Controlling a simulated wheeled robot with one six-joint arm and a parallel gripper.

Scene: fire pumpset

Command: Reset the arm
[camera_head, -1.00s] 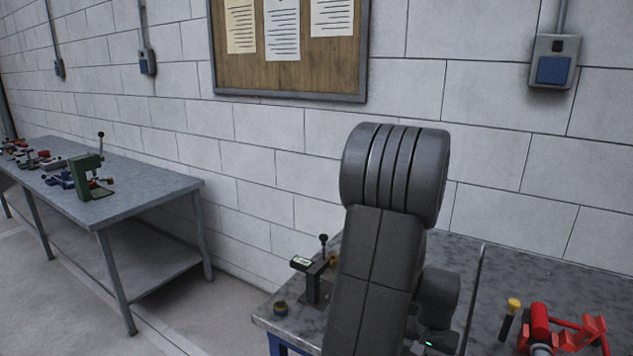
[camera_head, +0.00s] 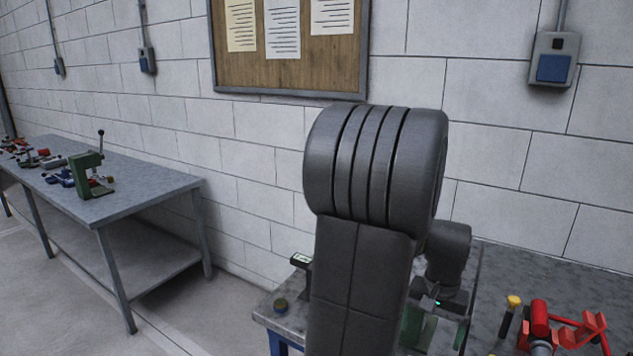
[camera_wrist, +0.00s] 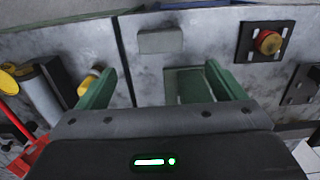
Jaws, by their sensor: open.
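My arm rises in the middle of the head view, in front of the near workbench (camera_head: 555,275). My gripper (camera_wrist: 160,82) shows in the wrist view with two green fingers spread wide apart and nothing between them. It also shows in part in the head view (camera_head: 433,332), low behind my arm link. The fingers are above the grey metal bench top. A small grey block or plate lies on the bench beyond the fingers in the wrist view.
A red fixture (camera_head: 565,330) and a yellow-capped part (camera_head: 513,302) stand on the bench at right. A red button (camera_wrist: 268,42) sits on a dark plate at the wrist view's upper right. A second bench (camera_head: 130,195) with a green press (camera_head: 88,175) stands left.

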